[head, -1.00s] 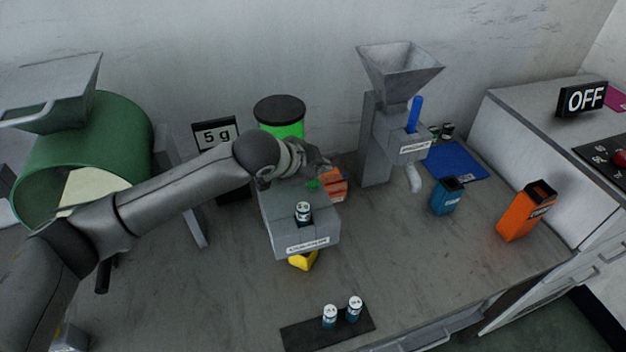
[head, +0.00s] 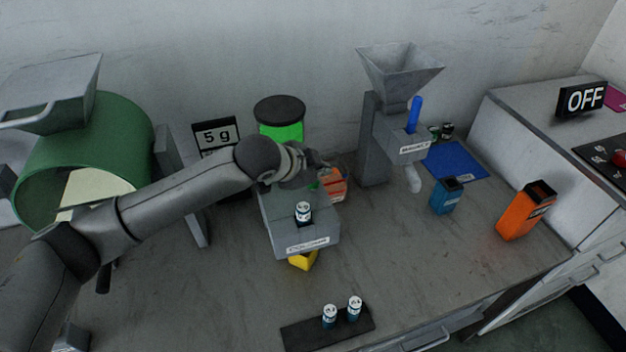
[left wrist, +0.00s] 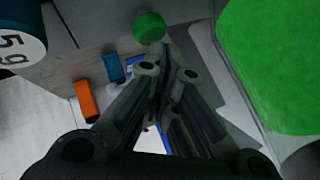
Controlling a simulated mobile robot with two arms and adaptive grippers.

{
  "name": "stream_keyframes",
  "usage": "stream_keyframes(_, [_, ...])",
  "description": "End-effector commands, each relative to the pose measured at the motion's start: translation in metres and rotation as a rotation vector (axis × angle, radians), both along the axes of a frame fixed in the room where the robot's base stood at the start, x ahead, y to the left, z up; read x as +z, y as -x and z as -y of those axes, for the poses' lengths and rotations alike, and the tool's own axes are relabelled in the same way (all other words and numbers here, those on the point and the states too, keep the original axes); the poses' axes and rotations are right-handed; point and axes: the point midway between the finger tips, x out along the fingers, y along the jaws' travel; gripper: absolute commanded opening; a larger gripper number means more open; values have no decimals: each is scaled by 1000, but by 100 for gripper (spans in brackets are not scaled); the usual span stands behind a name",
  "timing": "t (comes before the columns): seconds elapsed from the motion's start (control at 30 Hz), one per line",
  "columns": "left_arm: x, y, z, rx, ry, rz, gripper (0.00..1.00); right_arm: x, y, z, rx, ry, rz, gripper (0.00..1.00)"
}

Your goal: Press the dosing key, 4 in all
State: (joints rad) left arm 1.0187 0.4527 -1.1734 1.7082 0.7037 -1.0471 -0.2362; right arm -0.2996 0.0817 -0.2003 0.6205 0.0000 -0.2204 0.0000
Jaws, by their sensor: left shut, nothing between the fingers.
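The dosing key is a round green button (left wrist: 150,27) at the top of the left wrist view, standing on the grey housing of the colour doser (head: 300,228). In the head view the key is mostly hidden by my gripper. My left gripper (left wrist: 166,72) is shut and empty, its fingertips close to the key; whether they touch it I cannot tell. In the head view the left gripper (head: 322,178) is above the back right of the doser. My right gripper is not in view.
A red-orange thing (head: 336,186) is partly behind my gripper. A hopper machine (head: 376,140), blue container (head: 446,196) and orange container (head: 525,212) stand to the right.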

Motion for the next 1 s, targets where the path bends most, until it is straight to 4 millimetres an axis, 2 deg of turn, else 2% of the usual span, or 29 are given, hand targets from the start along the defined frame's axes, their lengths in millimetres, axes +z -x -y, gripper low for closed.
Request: stream_keyframes(1.0, [-13,0,0,-1,-1,-2,0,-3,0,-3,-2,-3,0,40])
